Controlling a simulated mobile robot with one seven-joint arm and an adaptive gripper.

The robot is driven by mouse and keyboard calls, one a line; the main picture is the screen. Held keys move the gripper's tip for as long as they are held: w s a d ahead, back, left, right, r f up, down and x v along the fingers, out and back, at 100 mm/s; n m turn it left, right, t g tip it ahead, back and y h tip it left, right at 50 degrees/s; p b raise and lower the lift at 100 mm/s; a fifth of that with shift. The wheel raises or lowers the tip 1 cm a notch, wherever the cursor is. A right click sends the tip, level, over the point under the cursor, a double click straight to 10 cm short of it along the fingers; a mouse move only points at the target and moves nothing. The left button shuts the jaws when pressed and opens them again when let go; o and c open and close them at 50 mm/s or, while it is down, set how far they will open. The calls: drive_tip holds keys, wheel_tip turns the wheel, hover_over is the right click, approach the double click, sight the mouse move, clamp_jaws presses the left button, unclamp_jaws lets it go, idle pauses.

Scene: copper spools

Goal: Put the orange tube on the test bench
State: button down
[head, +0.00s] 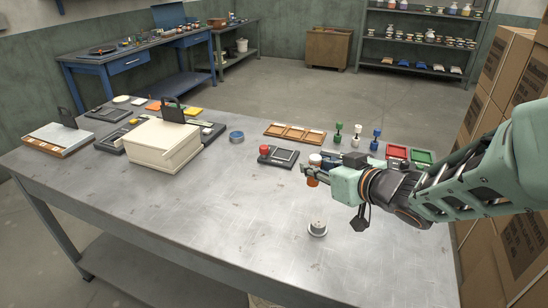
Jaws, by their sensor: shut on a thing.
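My gripper (309,171) is shut on the orange tube (312,182) above the right part of the metal table. The tube looks upright, with a pale top above the fingers and an orange lower end below them. Its middle is hidden by the fingers. It appears to be clear of the table top. A blue workbench (128,66) with instruments and small items on it stands at the far left, across the floor. No label shows which surface is the test bench.
The metal table (200,215) has a clear front and middle. A small metal piece (317,229) stands below the gripper. A red-knobbed device (278,154), wooden tray (294,133) and several stamps are nearby. A cream box (160,145) stands left. Cartons (495,80) crowd the right.

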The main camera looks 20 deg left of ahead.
drive_tip(key=a+f+b, duration=0.1)
drive_tip(key=a+f, duration=0.1)
drive_tip(key=a, duration=0.1)
drive_tip(key=w+a+f+b, duration=0.1)
drive_tip(key=a+f+b, duration=0.1)
drive_tip(key=a+f, duration=0.1)
drive_tip(key=a+f+b, duration=0.1)
drive_tip(key=a+f, duration=0.2)
drive_tip(key=a, duration=0.1)
drive_tip(key=shift+w+a+b, duration=0.15)
drive_tip(key=shift+w+b, duration=0.15)
drive_tip(key=shift+b, duration=0.05)
drive_tip(key=shift+a+f+b, duration=0.15)
drive_tip(key=shift+f+b, duration=0.15)
drive_tip(key=shift+f, duration=0.65)
drive_tip(key=shift+a+f+b, duration=0.15)
drive_tip(key=shift+f+b, duration=0.15)
drive_tip(key=shift+f, duration=0.6)
drive_tip(key=shift+f, duration=0.2)
drive_tip(key=c, duration=1.7)
unclamp_jaws()
drive_tip(key=shift+c, duration=0.2)
drive_tip(key=shift+r, duration=0.1)
